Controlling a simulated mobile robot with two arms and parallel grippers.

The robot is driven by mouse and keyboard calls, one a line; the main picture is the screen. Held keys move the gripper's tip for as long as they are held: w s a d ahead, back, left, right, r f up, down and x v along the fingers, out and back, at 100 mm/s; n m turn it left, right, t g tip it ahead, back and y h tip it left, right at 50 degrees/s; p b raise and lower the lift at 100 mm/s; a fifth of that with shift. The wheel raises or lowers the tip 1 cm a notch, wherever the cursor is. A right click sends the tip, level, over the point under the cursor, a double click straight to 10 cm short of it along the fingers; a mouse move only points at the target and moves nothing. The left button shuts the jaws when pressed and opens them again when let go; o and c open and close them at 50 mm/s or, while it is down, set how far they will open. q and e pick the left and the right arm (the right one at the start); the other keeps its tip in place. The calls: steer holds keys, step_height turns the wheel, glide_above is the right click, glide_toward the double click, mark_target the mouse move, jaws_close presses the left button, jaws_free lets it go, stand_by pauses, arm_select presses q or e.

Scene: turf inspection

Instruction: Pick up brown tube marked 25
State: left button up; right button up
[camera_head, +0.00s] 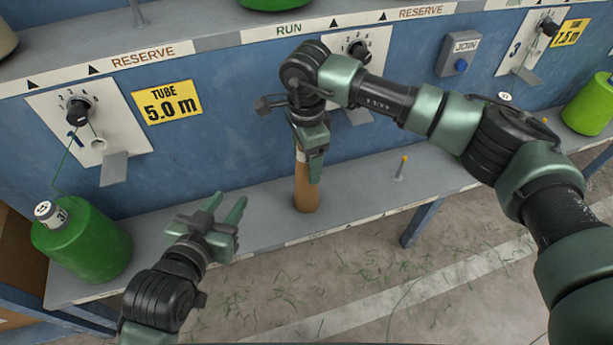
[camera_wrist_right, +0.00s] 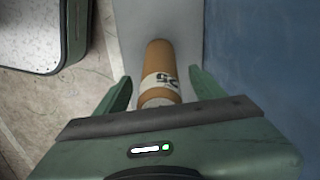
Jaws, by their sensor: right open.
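The brown tube (camera_head: 306,188) stands upright on the grey shelf in the head view, under my right gripper. In the right wrist view the tube (camera_wrist_right: 159,58) carries a white label with dark digits that look like 25. My right gripper (camera_head: 309,165) points down over the tube's upper part. Its two fingers (camera_wrist_right: 158,92) are open, one on each side of the tube, with gaps showing. My left gripper (camera_head: 222,215) is open and empty, in front of the shelf's left part, with its fingers pointing up and away.
A green spool (camera_head: 85,245) with a white top sits at the shelf's left end; another green spool (camera_head: 590,105) is at the right. A thin peg with a yellow tip (camera_head: 402,168) stands right of the tube. The blue panel (camera_head: 215,130) rises behind the grey shelf (camera_head: 262,205).

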steer(key=shift+f, duration=0.15)
jaws_close()
